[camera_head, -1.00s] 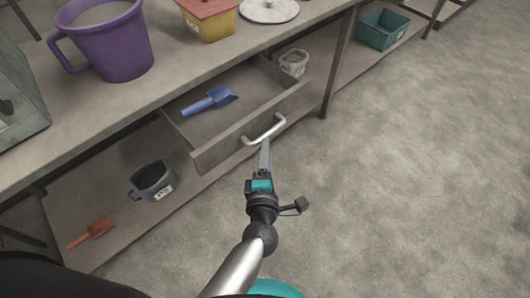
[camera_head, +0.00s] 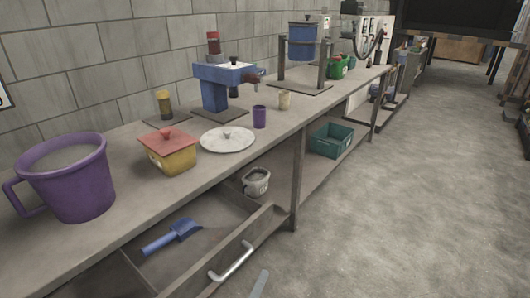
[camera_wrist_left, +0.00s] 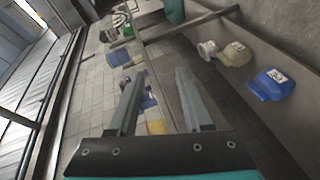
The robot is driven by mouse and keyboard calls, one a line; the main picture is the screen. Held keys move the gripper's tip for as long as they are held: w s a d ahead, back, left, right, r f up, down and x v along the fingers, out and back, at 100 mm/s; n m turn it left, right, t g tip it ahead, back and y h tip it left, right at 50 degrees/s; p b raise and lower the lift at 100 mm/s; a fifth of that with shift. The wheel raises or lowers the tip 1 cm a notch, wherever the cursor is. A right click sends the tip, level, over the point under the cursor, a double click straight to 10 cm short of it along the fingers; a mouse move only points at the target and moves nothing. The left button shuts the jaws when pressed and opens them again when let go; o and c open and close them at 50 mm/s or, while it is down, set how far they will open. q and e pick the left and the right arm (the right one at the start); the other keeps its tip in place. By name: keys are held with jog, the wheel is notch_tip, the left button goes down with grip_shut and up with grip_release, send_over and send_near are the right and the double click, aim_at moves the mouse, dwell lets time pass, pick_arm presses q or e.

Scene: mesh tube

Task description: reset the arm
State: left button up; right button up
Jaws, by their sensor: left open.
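My left gripper shows only as a grey fingertip (camera_head: 259,284) at the bottom edge of the head view, just right of the drawer handle (camera_head: 232,260). A small gap shows between them. In the left wrist view its two fingers (camera_wrist_left: 160,78) are spread apart with nothing between them. The rest of my left arm is out of the head view. The drawer (camera_head: 262,232) under the bench is pulled open, with a blue scoop (camera_head: 172,236) lying in it. My right gripper is in neither view.
The bench top (camera_head: 105,245) holds a purple jug (camera_head: 70,185), a yellow box with a red lid (camera_head: 168,155), a white round lid (camera_head: 228,139) and a blue machine (camera_head: 215,90). A teal crate (camera_head: 330,140) sits on the lower shelf. The floor (camera_head: 400,210) at right is clear.

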pick_arm(q)
jog(key=s+a+f+m+g+y, duration=0.1)
jog(key=s+a+m+g+y, duration=0.4)
jog(key=s+a+m+g, duration=1.05)
notch_tip(320, 180, down, 23)
jog(key=s+n+t, duration=0.2)
jog(key=s+t, duration=0.1)
jog(key=s+a+f, duration=0.5)
jog(key=s+f, duration=0.7)
jog(key=f, duration=0.1)
jog(key=shift+a+y, duration=0.15)
jog(key=shift+y, duration=0.15)
jog(key=shift+s+g, duration=0.1)
jog(key=shift+g, duration=0.15)
